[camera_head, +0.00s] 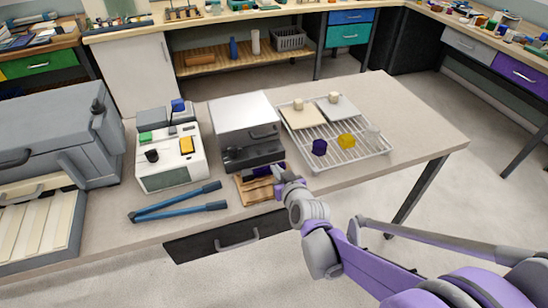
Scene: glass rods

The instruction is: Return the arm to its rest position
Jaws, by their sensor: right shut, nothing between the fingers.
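My right gripper (280,172) is shut and empty. It hangs over the front edge of the table, above the right part of a small wooden tray (256,195). My purple and grey right arm reaches in from the lower right and crosses the free space in front of the table. A dark purple piece lies by the tray close to the fingertips, partly hidden by them. My left gripper is not in view.
A grey box-shaped device (240,110) stands behind the tray. A wire rack (365,151) holds purple and yellow pieces and two pale plates. Blue-handled tongs (178,203) lie left of the tray. The table's right end (425,135) is clear.

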